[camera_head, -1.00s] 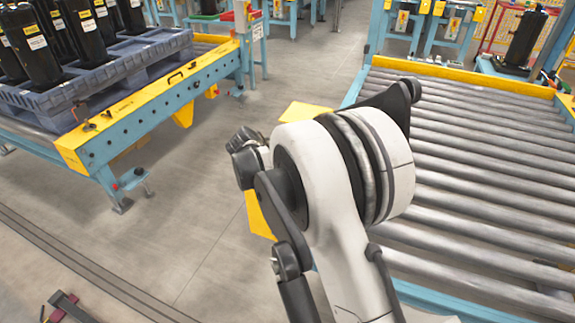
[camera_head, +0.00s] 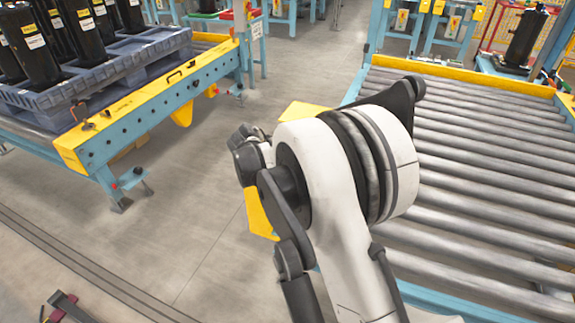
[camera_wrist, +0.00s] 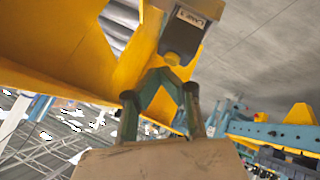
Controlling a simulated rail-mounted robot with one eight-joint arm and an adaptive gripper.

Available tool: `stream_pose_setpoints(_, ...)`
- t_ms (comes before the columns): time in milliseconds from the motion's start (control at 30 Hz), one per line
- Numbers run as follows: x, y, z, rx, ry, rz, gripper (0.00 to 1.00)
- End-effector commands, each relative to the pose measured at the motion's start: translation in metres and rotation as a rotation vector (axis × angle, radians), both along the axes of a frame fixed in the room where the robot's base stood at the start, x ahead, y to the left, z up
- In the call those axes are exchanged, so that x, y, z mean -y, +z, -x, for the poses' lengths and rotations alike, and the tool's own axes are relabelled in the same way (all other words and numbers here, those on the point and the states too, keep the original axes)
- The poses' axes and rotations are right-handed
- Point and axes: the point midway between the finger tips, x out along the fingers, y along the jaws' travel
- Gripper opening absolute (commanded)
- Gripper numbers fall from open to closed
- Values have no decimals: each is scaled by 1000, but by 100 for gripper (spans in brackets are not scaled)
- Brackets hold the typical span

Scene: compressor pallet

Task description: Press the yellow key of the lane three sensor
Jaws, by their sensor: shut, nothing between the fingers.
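The lane three sensor (camera_wrist: 184,36) is a dark box with a white "LANE 3" label, at the top middle of the wrist view. It hangs by a yellow bracket (camera_wrist: 136,45). My gripper (camera_wrist: 163,76) is shut and empty, its greenish fingers meeting just below the sensor's dark rounded lower end. I cannot tell whether the fingertips touch the sensor. In the head view my arm hides the gripper and the sensor.
A roller conveyor (camera_head: 480,177) lies right of my arm. At left, a blue conveyor frame (camera_head: 150,113) bears a grey pallet (camera_head: 108,72) with several black compressors. Bare floor lies between them. A yellow beam (camera_wrist: 50,72) runs close beside my gripper.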

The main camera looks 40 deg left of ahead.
Motion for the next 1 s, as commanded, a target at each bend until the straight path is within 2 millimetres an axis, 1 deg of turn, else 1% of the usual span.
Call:
stream_pose_setpoints(267,0,7,0,1,1,2,0)
stream_pose_setpoints(800,-1,51,1,0,1,1,0)
stream_pose_setpoints(1000,0,52,1,0,1,1,0)
